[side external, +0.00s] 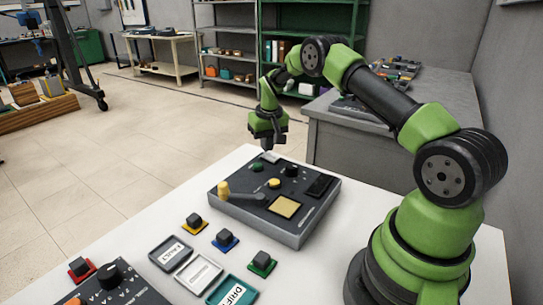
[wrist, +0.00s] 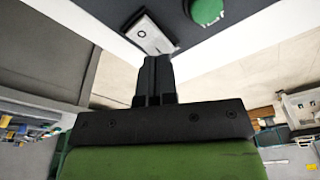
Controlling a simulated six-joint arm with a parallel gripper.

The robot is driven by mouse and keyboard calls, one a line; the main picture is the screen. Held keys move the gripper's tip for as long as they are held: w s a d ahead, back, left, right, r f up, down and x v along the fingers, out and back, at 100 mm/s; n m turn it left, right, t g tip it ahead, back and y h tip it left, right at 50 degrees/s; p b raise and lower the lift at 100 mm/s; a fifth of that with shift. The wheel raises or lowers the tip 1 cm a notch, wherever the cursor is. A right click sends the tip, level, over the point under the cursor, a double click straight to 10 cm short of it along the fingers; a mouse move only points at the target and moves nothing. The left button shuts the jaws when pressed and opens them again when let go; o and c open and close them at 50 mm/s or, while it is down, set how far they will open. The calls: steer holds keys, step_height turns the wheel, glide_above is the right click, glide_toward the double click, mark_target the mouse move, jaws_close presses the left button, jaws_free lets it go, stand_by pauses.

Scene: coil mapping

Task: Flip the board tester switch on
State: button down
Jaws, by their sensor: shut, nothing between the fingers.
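The board tester (side external: 262,222) is a dark grey box on the white table. A small light grey switch plate (side external: 270,157) sits at its far edge. In the wrist view the switch plate (wrist: 150,34) shows a ring mark and lies just past my fingertips, near a green button (wrist: 207,10). Which way the switch is set is too small to tell. My gripper (side external: 267,148) points down just above the switch plate. Its dark fingers (wrist: 157,62) are together and empty. I cannot tell whether they touch the switch.
The tester also carries a black knob (side external: 291,170), a yellow button (side external: 274,183), a yellow pad (side external: 285,207) and a yellow-ended lever (side external: 223,189). Small coloured blocks and labelled trays (side external: 199,274) lie in front. A grey bench (side external: 350,150) stands behind right.

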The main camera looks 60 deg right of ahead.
steer(key=shift+f, duration=0.75)
steer(key=shift+r, duration=3.55)
steer(key=s+a+r+t, duration=0.1)
steer(key=s+a+r, duration=0.1)
steer(key=a+r, duration=0.3)
steer(key=s+a+r+n+t, duration=0.1)
steer(key=s+a+r, duration=0.25)
steer(key=r, duration=0.35)
steer(key=s+a+r+t, duration=0.1)
steer(key=a+r, duration=0.3)
steer(key=r, duration=0.1)
steer(key=s+a+t+y, duration=0.1)
steer(key=s+a, duration=0.2)
steer(key=s, duration=0.3)
steer(key=s+a+r+y, duration=0.1)
steer(key=s+a, duration=0.3)
steer(key=s, duration=0.3)
steer(key=s+a+r+n+t, duration=0.1)
steer(key=s+a, duration=0.2)
steer(key=s, duration=0.3)
steer(key=shift+s+a+t+y, duration=0.25)
steer(key=shift+s+t+y, duration=0.05)
steer(key=shift+y, duration=0.1)
